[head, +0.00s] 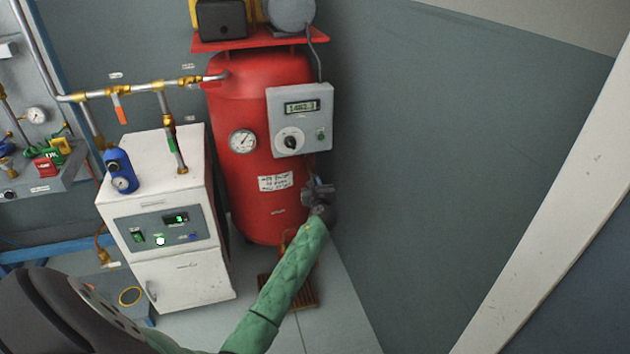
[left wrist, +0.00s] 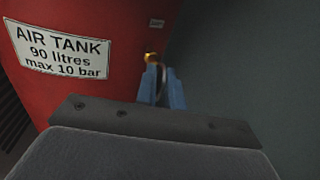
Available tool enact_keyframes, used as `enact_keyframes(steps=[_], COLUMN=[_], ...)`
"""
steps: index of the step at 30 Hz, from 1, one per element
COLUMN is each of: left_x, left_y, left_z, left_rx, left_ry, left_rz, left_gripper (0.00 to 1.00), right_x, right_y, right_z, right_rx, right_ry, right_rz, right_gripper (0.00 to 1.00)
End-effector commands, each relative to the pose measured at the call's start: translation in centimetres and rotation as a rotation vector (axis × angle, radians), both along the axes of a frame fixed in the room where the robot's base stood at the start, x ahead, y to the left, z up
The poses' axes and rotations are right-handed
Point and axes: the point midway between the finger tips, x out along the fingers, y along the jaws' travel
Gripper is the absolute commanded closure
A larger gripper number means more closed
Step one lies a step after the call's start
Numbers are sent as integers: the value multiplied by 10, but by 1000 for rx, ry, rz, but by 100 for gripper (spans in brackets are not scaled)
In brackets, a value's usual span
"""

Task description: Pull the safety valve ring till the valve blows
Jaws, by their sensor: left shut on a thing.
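The red air tank (head: 258,130) stands upright against the wall, with a white label (left wrist: 62,50) reading "AIR TANK 90 litres max 10 bar". My left gripper (head: 319,187), at the end of the green-sleeved arm, is at the tank's lower right side. In the left wrist view its blue fingers (left wrist: 164,88) are shut on a thin ring (left wrist: 160,80), only partly visible between them. A small brass safety valve (left wrist: 151,57) shows just beyond the fingertips, at the tank's edge. In the head view the gripper hides the valve and ring. My right gripper is out of view.
A grey control box (head: 300,118) with a display hangs on the tank above my gripper. A white cabinet (head: 165,215) with a blue filter (head: 120,170) stands to the left. A pipe (head: 140,88) with valves runs above it. The grey wall (head: 450,160) on the right is bare.

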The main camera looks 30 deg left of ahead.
Motion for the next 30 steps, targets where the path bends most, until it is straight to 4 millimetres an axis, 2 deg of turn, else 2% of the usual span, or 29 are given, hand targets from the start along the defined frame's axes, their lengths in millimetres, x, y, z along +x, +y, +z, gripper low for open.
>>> enact_keyframes(steps=[1,3,4,15,30], left_x=[1,1,1,-4,-54], left_y=[-4,-4,-3,-6,-49], left_z=[0,0,0,0,0], left_rx=[0,0,0,0,0], left_ry=[-1,-1,-1,0,-1], left_rz=[-6,-6,-6,-4,-6], left_gripper=[88,75,72,72,72], right_x=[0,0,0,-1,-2], right_y=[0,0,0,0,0], right_z=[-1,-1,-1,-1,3], right_rx=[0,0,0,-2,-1], right_ry=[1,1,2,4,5], right_rz=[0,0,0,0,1], right_gripper=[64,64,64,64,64])
